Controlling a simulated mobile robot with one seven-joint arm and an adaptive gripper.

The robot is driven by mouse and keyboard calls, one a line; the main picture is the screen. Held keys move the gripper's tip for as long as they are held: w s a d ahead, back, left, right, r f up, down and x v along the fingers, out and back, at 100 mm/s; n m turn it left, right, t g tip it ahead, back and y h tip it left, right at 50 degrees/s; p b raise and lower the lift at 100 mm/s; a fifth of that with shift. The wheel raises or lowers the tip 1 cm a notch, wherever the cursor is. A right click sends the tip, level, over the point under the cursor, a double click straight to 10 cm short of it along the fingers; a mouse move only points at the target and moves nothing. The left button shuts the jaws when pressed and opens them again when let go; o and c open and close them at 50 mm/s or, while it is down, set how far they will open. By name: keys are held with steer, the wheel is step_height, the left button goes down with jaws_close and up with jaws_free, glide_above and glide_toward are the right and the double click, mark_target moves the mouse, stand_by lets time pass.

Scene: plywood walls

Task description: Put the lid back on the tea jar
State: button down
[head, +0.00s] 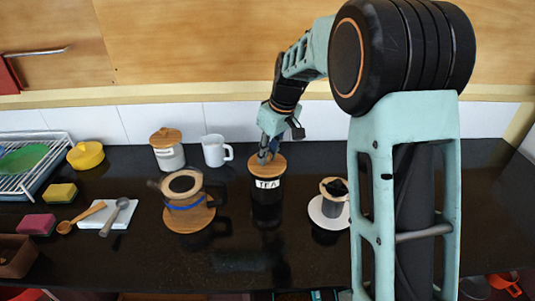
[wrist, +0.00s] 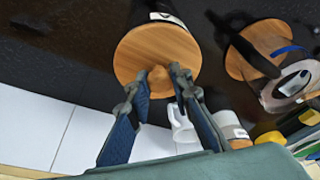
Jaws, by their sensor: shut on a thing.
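The tea jar (head: 267,186) is dark with a white TEA label and stands upright on the black counter. Its round wooden lid (head: 279,164) is level over the jar's mouth; I cannot tell whether it is fully seated. My gripper (head: 265,156) comes down from above and is shut on the lid's knob. In the wrist view the fingers of my gripper (wrist: 157,84) are either side of the knob, and the wooden lid (wrist: 150,45) hides most of the jar (wrist: 158,10).
A glass pot (head: 185,190) on a wooden board stands left of the jar. A cup on a white saucer (head: 322,213) stands to the right. A white canister (head: 169,155) and a white mug (head: 214,151) are behind left. Sponges, spoons and a dish rack are farther left.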

stand_by(0.8)
steer(key=c, duration=1.2)
jaws_free()
steer(key=shift+r+p, duration=2.35)
steer(key=shift+r, duration=1.2)
steer(key=shift+c, duration=0.5)
jaws_close()
